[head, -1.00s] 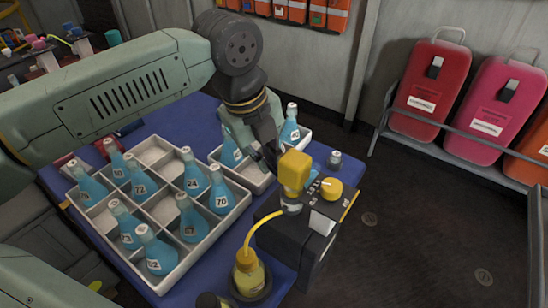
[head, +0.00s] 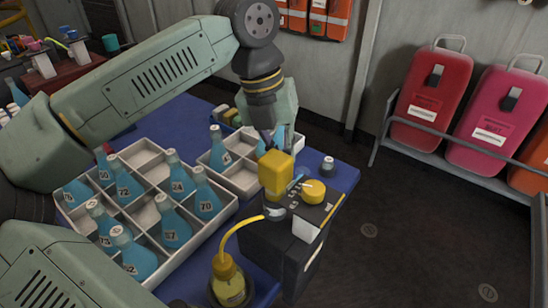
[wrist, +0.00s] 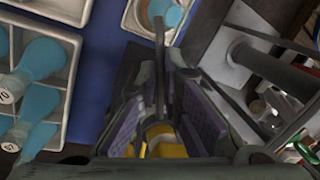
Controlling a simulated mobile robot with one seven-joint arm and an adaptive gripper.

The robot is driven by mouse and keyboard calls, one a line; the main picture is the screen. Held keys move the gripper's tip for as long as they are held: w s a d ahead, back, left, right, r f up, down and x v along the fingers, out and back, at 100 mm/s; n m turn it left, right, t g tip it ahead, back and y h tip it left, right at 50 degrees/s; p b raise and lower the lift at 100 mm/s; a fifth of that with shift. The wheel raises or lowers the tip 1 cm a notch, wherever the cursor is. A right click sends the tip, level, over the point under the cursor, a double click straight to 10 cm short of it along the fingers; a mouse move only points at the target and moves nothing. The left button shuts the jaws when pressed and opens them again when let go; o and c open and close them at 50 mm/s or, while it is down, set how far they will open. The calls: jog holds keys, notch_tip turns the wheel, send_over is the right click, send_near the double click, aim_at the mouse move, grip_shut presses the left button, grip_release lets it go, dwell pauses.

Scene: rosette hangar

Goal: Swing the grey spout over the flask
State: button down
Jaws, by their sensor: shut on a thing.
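My gripper (head: 268,140) is low behind the yellow block on the dosing machine (head: 304,235), its fingertips mostly hidden in the head view. In the wrist view its fingers (wrist: 165,80) are closed around a thin dark grey bar, which appears to be the grey spout (wrist: 160,45). Something yellow (wrist: 165,145) shows between the finger pads. A bit of blue (head: 297,180) shows on the machine behind the yellow block, perhaps the flask, mostly hidden. I cannot tell whether the spout is over it.
A white divided tray (head: 150,150) with several blue flasks stands left on the blue table. A smaller white tray (head: 240,180) is behind. A yellow bottle (head: 228,283) with a curved yellow tube stands in front. Open floor lies right.

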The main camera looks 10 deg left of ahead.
jog(key=shift+d+m+g, duration=0.3)
jog(key=shift+d+m, duration=0.65)
jog(key=shift+m, duration=0.35)
jog(key=shift+s, duration=0.1)
jog(key=c, duration=1.8)
grip_release()
jog(key=shift+d, duration=0.1)
jog(key=shift+o, duration=0.2)
jog(key=shift+r, duration=0.1)
jog(key=v, duration=1.2)
